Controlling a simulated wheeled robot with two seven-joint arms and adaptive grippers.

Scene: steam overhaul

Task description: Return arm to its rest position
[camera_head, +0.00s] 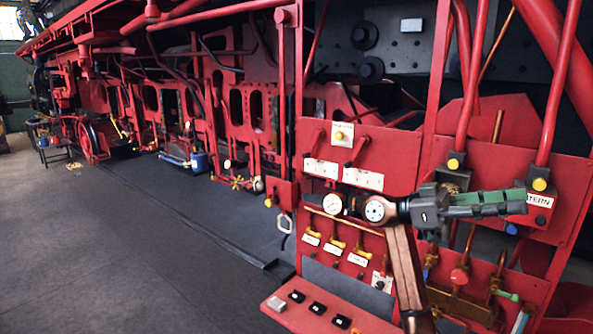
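My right gripper (505,203) is in front of the red control panel (440,150) at the right of the view. Its dark body and grey-green fingers point to the right. The fingers are seen from the side and overlap, so whether they are open or shut cannot be told. No held object shows at them. My copper-coloured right arm link rises from the bottom of the view to the wrist. The gripper hides part of the panel, and its tip lies close in the picture to a sign ending in "TERN" (537,222). My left gripper is not in view.
Red levers with yellow ends (540,184) and red pipes stand around the gripper. Brass valves (337,243) and a red shelf with black switches (317,308) lie lower down. A long red locomotive frame (235,110) runs away left.

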